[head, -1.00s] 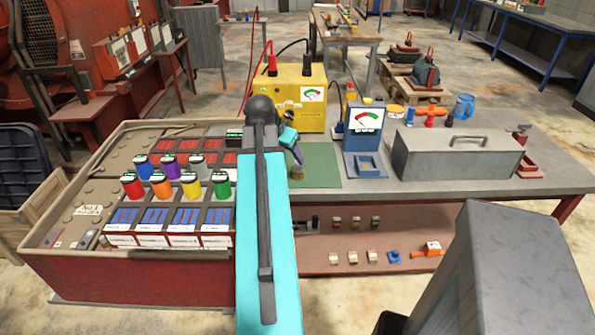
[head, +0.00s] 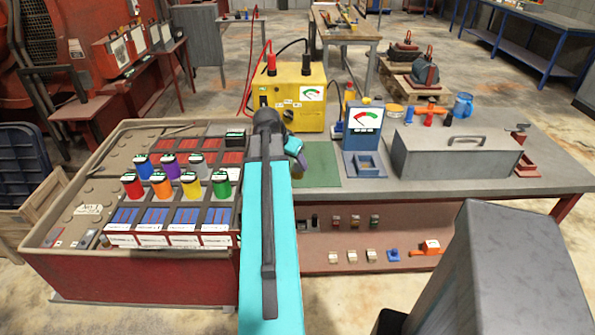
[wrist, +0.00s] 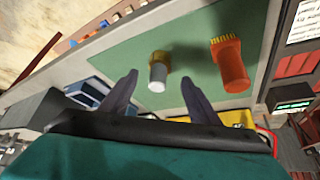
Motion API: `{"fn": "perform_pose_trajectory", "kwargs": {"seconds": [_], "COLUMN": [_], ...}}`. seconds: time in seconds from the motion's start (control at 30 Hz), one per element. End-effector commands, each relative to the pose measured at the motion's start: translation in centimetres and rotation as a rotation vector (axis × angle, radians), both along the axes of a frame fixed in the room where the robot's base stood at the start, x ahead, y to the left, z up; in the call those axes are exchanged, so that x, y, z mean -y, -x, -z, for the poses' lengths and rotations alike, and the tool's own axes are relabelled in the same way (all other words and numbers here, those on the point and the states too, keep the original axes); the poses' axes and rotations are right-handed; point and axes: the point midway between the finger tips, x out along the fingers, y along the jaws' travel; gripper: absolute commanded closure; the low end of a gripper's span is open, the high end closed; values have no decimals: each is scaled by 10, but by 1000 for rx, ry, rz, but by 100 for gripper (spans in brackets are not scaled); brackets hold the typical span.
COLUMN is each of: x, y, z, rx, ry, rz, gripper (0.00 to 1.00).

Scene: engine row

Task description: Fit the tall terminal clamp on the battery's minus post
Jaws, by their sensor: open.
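My gripper (wrist: 160,76) is open over the green mat. Its two dark fingers are apart, with a small piece (wrist: 157,68) with a brass bristly end and a pale end between their tips in the picture; I see no contact. An orange piece (wrist: 234,66) with a bristly end lies to the right on the mat. In the head view my gripper (head: 300,160) is mostly behind my teal arm, at the mat's left side. Several small clamp-like pieces (head: 352,256) sit on the bench's front shelf. I cannot tell which is the tall clamp, nor make out the minus post.
A large red-walled case (head: 130,275) with several coloured cylinders stands left. A yellow unit (head: 290,97) with red and black leads stands behind the green mat (head: 322,165). A blue meter (head: 363,128) and a grey toolbox (head: 455,153) stand to the right.

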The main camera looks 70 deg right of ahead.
Motion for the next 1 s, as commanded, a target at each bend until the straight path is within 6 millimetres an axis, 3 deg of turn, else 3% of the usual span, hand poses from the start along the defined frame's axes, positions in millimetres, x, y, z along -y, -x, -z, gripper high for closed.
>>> {"fn": "perform_pose_trajectory", "kwargs": {"seconds": [0.63,1.0], "x": [23,26], "y": [6,7], "z": [39,44], "rx": [-1,0], "ry": [-1,0], "rz": [-2,-2], "gripper": [44,44]}}
